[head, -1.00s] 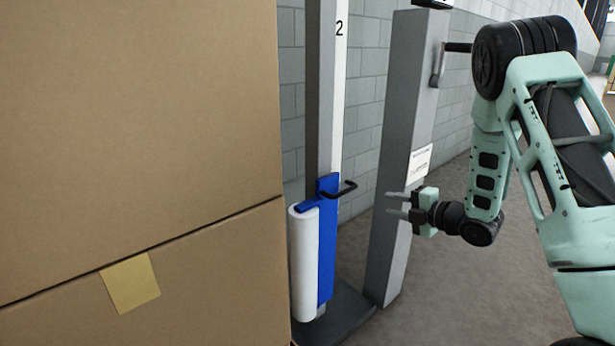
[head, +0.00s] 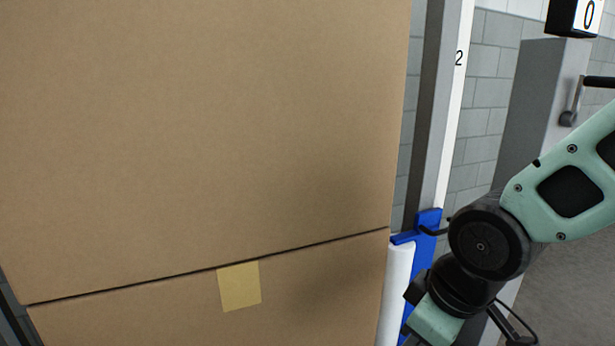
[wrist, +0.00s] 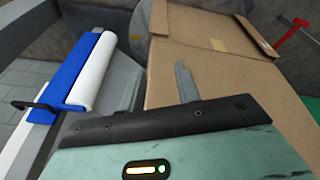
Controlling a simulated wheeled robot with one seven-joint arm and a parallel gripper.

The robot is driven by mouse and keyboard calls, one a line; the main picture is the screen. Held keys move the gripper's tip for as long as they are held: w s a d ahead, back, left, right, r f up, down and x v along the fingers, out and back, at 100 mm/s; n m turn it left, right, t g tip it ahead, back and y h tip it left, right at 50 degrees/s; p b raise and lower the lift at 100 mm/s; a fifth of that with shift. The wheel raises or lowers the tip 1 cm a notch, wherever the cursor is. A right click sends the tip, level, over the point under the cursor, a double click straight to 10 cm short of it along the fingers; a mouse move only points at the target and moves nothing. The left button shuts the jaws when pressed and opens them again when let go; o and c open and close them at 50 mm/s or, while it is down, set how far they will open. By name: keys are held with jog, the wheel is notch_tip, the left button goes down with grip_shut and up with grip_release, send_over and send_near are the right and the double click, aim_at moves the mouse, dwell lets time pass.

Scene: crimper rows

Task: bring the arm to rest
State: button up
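My arm enters from the right in the head view and is folded at a black joint. My gripper (head: 405,342) hangs at the bottom edge of that view, in front of the white roll (head: 397,285) and the blue holder (head: 427,222). Its fingertips are cut off there. In the wrist view my gripper (wrist: 183,80) shows one grey finger in front of cardboard. The second finger is not distinguishable, so I cannot tell the opening. I see nothing held. The roll (wrist: 92,72) and blue holder (wrist: 70,75) lie left of the finger in the wrist view.
A post marked 2 (head: 455,100) carries the holder. A grey post (head: 540,100) with a crank handle stands farther right. Bare floor (head: 570,270) shows at the lower right.

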jog(key=s+a+r+m+g+h, duration=0.1)
jog(key=s+g, duration=0.2)
jog(key=s, duration=0.9)
notch_tip(320, 180, up, 29)
jog(key=p, duration=2.8)
jog(key=shift+w+f+m, duration=0.15)
jog(key=shift+w+m, duration=0.15)
jog(key=shift+w, duration=0.1)
